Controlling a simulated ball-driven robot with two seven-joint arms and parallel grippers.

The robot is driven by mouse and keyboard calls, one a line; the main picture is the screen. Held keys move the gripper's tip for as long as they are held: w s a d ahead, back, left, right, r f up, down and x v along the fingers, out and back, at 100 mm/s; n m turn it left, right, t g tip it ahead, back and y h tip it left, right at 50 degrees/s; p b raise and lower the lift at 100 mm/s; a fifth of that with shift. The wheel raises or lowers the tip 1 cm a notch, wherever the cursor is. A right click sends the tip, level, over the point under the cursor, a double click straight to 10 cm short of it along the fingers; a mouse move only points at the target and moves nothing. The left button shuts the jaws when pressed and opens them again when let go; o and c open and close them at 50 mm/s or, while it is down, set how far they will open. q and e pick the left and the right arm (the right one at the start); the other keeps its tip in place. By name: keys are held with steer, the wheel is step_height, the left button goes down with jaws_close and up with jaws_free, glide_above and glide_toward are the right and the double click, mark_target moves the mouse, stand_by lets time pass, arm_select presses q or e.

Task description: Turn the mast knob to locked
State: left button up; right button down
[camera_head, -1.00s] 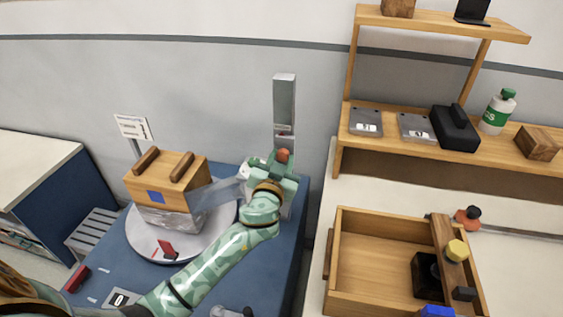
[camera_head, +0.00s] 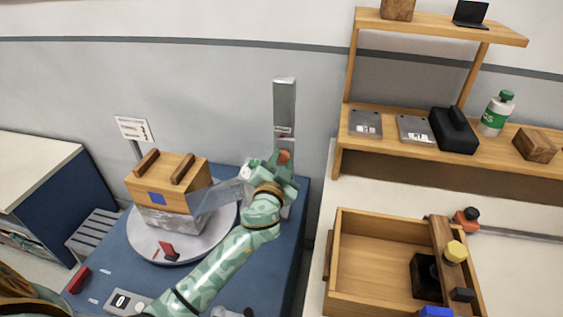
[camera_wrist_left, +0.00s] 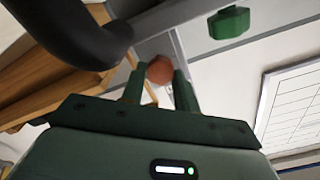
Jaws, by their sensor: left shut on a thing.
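The grey mast (camera_head: 284,105) stands upright at the back of the blue table. The orange-red mast knob (camera_head: 284,156) is on its front, low down. My left gripper (camera_head: 277,165) is at the mast and shut on the knob. In the left wrist view the round knob (camera_wrist_left: 160,70) sits between the two green fingers of my left gripper (camera_wrist_left: 158,88). The knob's marking and the locked position cannot be read. My right gripper is not in view.
A wooden box with two handles (camera_head: 168,178) stands on a round turntable (camera_head: 150,248), left of my arm. An open wooden drawer (camera_head: 375,270) lies at the right. A shelf (camera_head: 355,148) holds a bottle (camera_head: 497,112) and dark boxes.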

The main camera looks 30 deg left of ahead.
arm_select(q)
steer(key=o, duration=0.9)
steer(key=shift+o, duration=0.2)
steer(key=shift+s, duration=0.1)
steer(key=v, duration=1.6)
